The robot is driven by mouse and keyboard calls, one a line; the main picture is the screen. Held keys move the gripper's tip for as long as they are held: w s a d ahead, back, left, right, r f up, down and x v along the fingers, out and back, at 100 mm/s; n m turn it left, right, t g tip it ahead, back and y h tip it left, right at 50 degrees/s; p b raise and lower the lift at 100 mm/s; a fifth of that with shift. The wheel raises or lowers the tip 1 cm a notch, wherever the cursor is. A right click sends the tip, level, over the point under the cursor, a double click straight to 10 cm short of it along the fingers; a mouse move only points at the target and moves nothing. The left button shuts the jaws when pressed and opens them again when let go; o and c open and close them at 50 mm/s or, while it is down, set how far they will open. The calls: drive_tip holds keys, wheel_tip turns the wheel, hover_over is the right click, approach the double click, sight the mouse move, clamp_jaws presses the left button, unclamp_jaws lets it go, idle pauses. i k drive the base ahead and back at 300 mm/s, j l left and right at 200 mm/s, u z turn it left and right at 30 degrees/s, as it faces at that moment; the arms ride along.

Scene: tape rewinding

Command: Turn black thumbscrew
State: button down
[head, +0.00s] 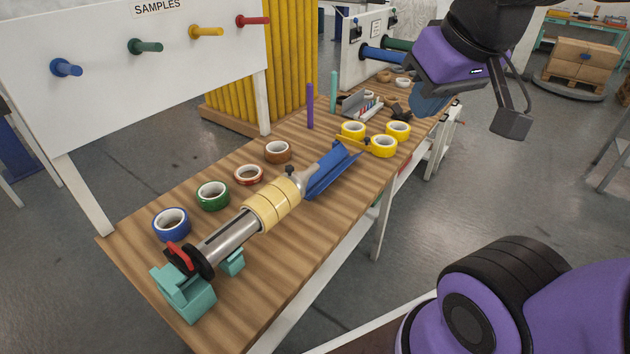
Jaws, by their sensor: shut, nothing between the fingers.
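A black thumbscrew (290,171) sticks up near the far end of a metal shaft (230,237), which lies along the wooden table. Pale yellow tape rolls (272,205) sit around the shaft, just left of the thumbscrew. A blue trough (331,171) lies beyond it. A black disc (190,260) with a red lever is at the near end, by a teal stand (185,293).
Blue (171,223), green (212,195), red-brown and brown tape rolls line the table behind the shaft. Several yellow rolls (384,146) lie farther right. Purple (310,106) and teal posts stand upright behind. A SAMPLES board (110,100) with pegs rises at the back left.

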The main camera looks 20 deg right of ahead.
sight(289, 168)
drive_tip(key=i+l+u, duration=0.35)
drive_tip(key=l, duration=0.25)
drive_tip(key=i+l+u, duration=0.15)
drive_tip(key=l, duration=0.2)
drive_tip(key=l+u, duration=0.15)
drive_tip(key=l, duration=0.15)
drive_tip(key=k+l+u, duration=0.2)
drive_tip(key=l+u, duration=0.15)
drive_tip(key=l, duration=0.25)
drive_tip(key=k, duration=0.05)
